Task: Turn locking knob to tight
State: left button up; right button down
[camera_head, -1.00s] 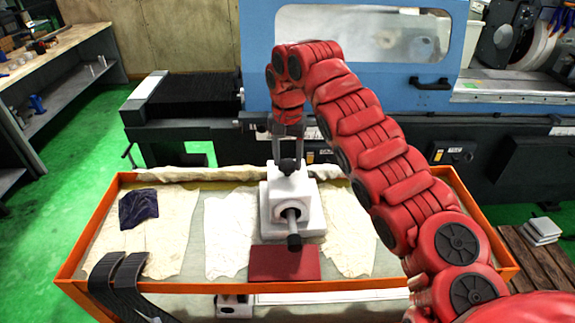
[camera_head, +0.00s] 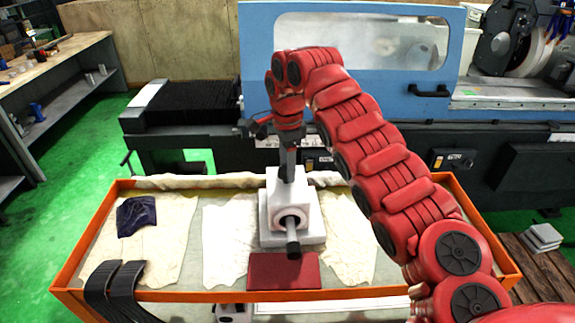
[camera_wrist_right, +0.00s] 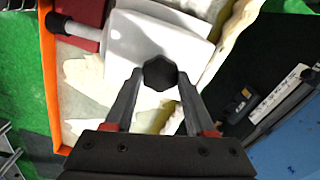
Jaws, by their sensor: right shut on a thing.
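The locking knob is a small black lobed knob (camera_wrist_right: 159,73) on top of a white block-shaped fixture (camera_head: 290,208). The fixture stands on the orange-edged table, with a grey rod (camera_head: 292,236) sticking out of its front. My right gripper (camera_head: 287,172) points down on the knob from above. In the right wrist view its two fingers (camera_wrist_right: 159,80) sit on either side of the knob, shut on it. In the head view the gripper mostly hides the knob. My left gripper does not show.
A red pad (camera_head: 284,271) lies in front of the fixture. Pale cloths (camera_head: 160,235) and a dark blue cloth (camera_head: 137,213) lie on the table. The table has a raised orange rim (camera_head: 190,297). The blue and black grinder (camera_head: 360,60) stands close behind.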

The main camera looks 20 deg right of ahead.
jog(key=m, duration=0.3)
jog(key=shift+w+r+m, duration=0.1)
jog(key=shift+r+m, duration=0.05)
jog(key=shift+m, duration=2.15)
jog(key=shift+c, duration=1.2)
grip_release()
